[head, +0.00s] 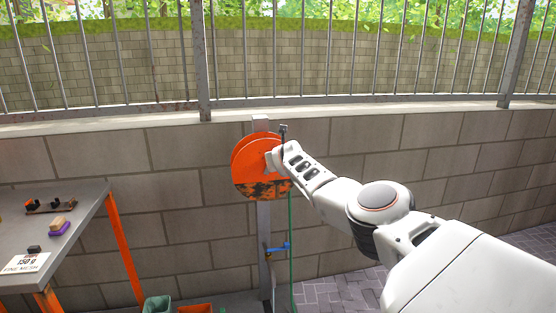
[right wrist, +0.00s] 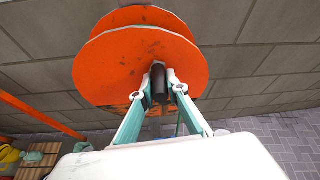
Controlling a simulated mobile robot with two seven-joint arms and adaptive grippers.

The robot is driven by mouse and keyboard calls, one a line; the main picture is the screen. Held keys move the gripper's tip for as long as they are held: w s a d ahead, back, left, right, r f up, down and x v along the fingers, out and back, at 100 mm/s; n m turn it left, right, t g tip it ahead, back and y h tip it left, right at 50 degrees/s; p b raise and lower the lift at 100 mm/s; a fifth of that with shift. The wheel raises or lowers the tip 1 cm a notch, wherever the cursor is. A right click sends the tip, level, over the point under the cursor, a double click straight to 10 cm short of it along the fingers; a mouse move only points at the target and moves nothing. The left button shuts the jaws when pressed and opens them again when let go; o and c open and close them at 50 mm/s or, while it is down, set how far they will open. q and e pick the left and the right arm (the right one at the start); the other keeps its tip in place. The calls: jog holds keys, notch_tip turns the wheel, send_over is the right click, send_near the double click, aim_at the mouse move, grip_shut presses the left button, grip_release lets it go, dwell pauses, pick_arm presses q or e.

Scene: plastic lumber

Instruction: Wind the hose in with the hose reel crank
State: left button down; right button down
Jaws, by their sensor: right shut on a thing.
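The orange hose reel (head: 250,148) stands on a grey post (head: 264,225) in front of the block wall, its lower part worn dark. Its two orange discs (right wrist: 115,65) fill the top of the right wrist view. My right gripper (head: 273,158) is at the reel's face, reaching in from the right. In the right wrist view, my right gripper (right wrist: 160,88) is shut on the black crank handle (right wrist: 158,75), with one finger on each side. The handle is mostly hidden in the head view. The green hose (head: 291,240) hangs straight down from the reel's right side. My left gripper is out of view.
A blue-handled tap (head: 279,248) sits low on the post. A grey table (head: 75,215) with orange legs stands at left, bearing small items and a sign (head: 27,263). Green (head: 157,305) and orange (head: 195,309) bins stand below. Paving at right is clear.

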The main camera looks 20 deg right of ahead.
jog(key=shift+d+r, duration=0.2)
jog(key=shift+r, duration=0.15)
dwell(0.3)
jog(key=c, duration=2)
grip_release()
jog(key=shift+o, duration=0.2)
jog(key=shift+f, duration=0.1)
jog(key=shift+f, duration=0.15)
notch_tip(320, 180, up, 9)
jog(key=shift+r, duration=0.55)
jog(key=shift+d, duration=0.1)
